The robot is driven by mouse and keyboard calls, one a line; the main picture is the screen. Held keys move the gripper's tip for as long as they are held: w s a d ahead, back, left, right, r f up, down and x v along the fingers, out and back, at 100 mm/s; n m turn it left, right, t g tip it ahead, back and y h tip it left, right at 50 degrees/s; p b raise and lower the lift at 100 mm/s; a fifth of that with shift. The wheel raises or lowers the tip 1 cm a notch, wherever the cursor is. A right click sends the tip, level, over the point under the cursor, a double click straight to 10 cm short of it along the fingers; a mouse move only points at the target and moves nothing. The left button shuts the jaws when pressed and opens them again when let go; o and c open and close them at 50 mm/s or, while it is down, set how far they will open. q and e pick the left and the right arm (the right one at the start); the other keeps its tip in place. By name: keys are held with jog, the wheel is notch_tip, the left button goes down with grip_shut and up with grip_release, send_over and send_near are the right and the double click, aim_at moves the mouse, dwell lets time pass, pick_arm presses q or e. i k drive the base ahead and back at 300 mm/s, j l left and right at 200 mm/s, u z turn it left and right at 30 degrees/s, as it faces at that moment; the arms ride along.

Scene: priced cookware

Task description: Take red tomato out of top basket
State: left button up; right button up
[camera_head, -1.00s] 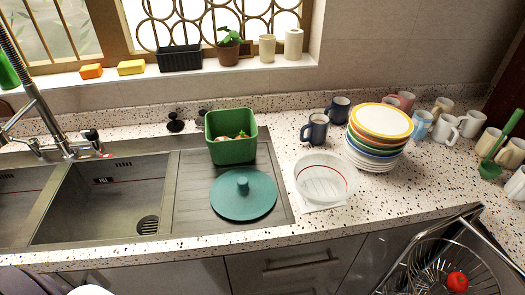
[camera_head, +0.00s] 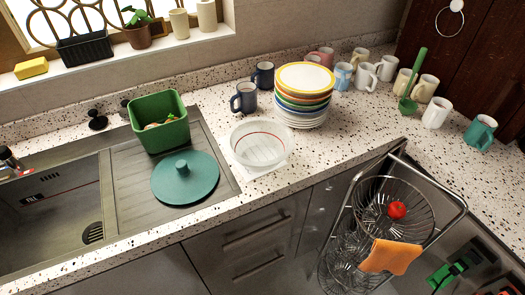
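The red tomato (camera_head: 397,210) lies inside the top wire basket (camera_head: 365,222) of a metal rack at the lower right. The basket is round and open at the top, and the tomato shows through it with nothing over it. Neither of my grippers is in the head view.
An orange cloth (camera_head: 391,256) hangs on the rack's front. The counter (camera_head: 262,188) edge runs close beside the rack. A clear bowl (camera_head: 261,144), a plate stack (camera_head: 303,92), several mugs and a green bin (camera_head: 160,121) stand on the counter. A green object (camera_head: 447,274) lies low at right.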

aim_at(396, 210)
jog(key=l+z, duration=0.15)
jog(key=z, duration=0.35)
jog(key=i+z, duration=0.15)
jog(key=z, duration=0.3)
